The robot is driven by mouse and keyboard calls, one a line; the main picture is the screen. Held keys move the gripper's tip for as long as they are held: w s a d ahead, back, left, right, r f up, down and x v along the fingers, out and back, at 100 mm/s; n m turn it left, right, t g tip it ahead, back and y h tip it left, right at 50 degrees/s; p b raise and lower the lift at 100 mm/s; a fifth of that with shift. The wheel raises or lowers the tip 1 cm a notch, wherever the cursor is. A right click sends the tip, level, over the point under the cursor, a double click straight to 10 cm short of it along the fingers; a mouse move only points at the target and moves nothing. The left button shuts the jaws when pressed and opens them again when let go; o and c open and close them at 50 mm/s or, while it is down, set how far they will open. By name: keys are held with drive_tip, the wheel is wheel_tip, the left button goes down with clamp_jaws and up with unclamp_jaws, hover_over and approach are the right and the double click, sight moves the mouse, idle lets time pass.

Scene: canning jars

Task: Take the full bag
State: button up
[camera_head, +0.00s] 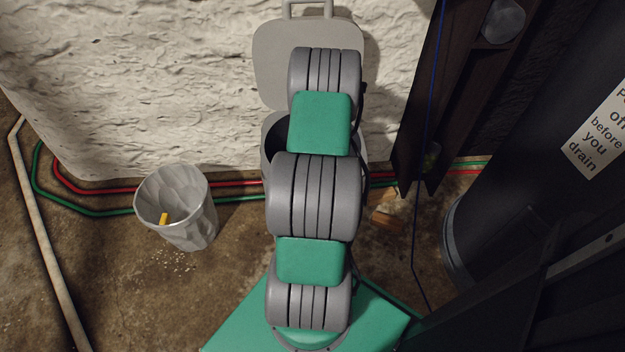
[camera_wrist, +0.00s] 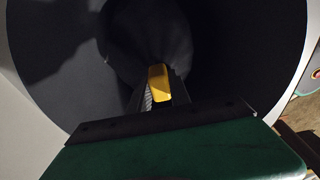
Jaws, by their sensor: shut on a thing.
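In the wrist view my gripper (camera_wrist: 160,98) reaches into a round bin with a dark inside. It is shut on a small yellow piece (camera_wrist: 158,80), which looks like the tie of a dark bag (camera_wrist: 150,40) bulging below. How full the bag is cannot be told. In the head view the grey bin (camera_head: 272,130) stands by the wall with its lid (camera_head: 270,65) up. My arm covers most of it and hides the gripper and the bag.
A pale bin (camera_head: 178,205) with a yellow thing (camera_head: 164,218) in it stands on the floor at left. Red and green pipes run along the wall. Dark shelving (camera_head: 425,110) and a large dark tank (camera_head: 540,150) with a sign close off the right.

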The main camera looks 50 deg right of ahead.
clamp_jaws()
idle(0.8)
